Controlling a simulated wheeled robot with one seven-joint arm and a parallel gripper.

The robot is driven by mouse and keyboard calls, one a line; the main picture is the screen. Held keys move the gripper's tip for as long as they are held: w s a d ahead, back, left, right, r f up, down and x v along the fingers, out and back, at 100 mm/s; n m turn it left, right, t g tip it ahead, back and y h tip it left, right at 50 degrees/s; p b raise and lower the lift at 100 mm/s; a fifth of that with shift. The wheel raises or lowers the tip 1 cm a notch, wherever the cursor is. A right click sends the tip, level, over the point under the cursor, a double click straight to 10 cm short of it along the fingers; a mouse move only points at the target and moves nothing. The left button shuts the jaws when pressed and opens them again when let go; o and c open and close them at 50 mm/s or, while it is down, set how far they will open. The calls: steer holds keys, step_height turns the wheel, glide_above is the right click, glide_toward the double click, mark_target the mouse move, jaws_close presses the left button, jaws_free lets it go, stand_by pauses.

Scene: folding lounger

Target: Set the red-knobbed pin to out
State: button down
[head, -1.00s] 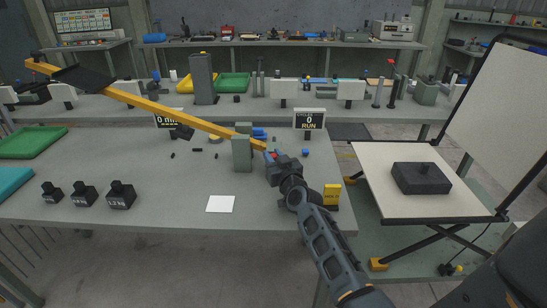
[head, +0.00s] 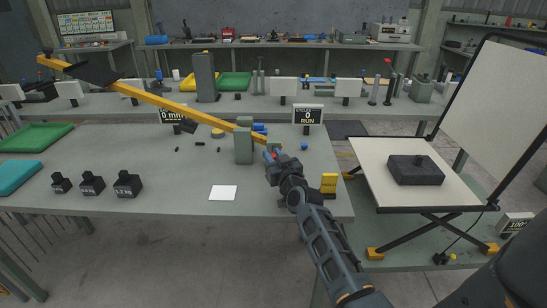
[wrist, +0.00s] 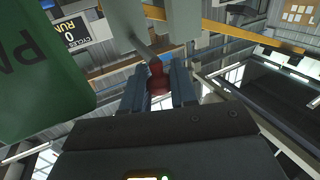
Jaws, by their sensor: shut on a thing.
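The red knob (wrist: 158,80) of the pin sits between the two fingers of my gripper (wrist: 158,88) in the wrist view. The fingers are shut on it. A grey shaft (wrist: 143,42) runs from the knob toward a pale grey-green post. In the head view my gripper (head: 272,153) is just right of that post (head: 243,147), at the right end of a long yellow beam (head: 165,103). A speck of red shows at its fingertips there. The fingers hide most of the knob, and I cannot tell how deep the pin sits.
Black weights (head: 127,185) and a white card (head: 223,192) are on the bench left of my arm. A yellow block (head: 329,184) stands close to its right. A folding lounger (head: 365,182) bearing a dark block (head: 415,170) is farther right. Display signs (head: 307,115) stand behind.

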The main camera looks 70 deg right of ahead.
steer(key=shift+a, duration=0.2)
steer(key=c, duration=1.2)
jaws_free()
steer(key=shift+c, duration=0.2)
steer(key=shift+s, duration=0.1)
steer(key=v, duration=0.7)
steer(key=shift+s+a+p, duration=0.3)
steer(key=shift+a+p, duration=0.05)
